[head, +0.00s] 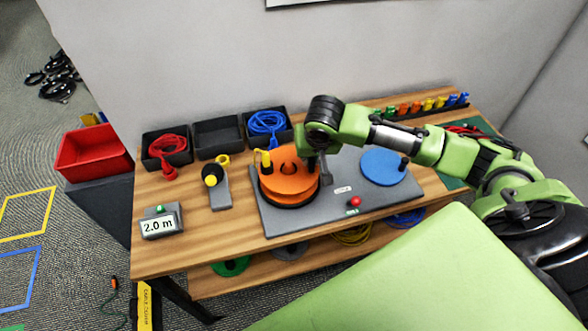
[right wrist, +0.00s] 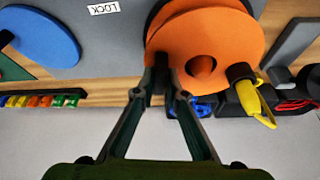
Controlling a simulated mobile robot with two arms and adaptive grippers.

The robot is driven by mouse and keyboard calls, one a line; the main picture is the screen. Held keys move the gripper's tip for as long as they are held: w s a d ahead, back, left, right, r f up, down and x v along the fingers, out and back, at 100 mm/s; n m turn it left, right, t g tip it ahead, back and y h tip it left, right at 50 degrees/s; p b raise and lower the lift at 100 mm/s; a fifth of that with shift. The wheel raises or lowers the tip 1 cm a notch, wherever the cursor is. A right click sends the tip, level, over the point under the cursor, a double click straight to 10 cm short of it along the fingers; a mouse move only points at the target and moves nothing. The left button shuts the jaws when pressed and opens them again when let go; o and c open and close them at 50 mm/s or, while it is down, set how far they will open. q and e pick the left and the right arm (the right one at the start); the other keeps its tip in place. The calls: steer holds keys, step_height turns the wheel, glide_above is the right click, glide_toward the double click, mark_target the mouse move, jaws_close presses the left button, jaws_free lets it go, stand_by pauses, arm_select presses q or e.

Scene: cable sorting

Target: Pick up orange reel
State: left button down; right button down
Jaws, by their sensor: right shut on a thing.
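The orange reel (head: 282,183) sits at the left of the grey board on the table, with a hub in its middle and a yellow-handled piece at its upper left edge. In the right wrist view the reel (right wrist: 215,40) fills the upper middle. My right gripper (head: 312,165) is at the reel's right side. My left gripper is not in view.
The grey board (head: 290,222) also carries a blue disc (head: 380,167) and a red button (head: 355,201). Black bins (head: 219,137) stand behind, two with red and blue cables. A "2.0 m" display (head: 160,223) and a yellow-and-grey tool (head: 215,185) are left. Bare wood lies in front of them.

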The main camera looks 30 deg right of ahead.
steer(key=shift+r, duration=0.1)
step_height(320, 180, up, 10)
steer(key=shift+b, duration=0.4)
stand_by(0.5)
steer(key=shift+a, duration=0.1)
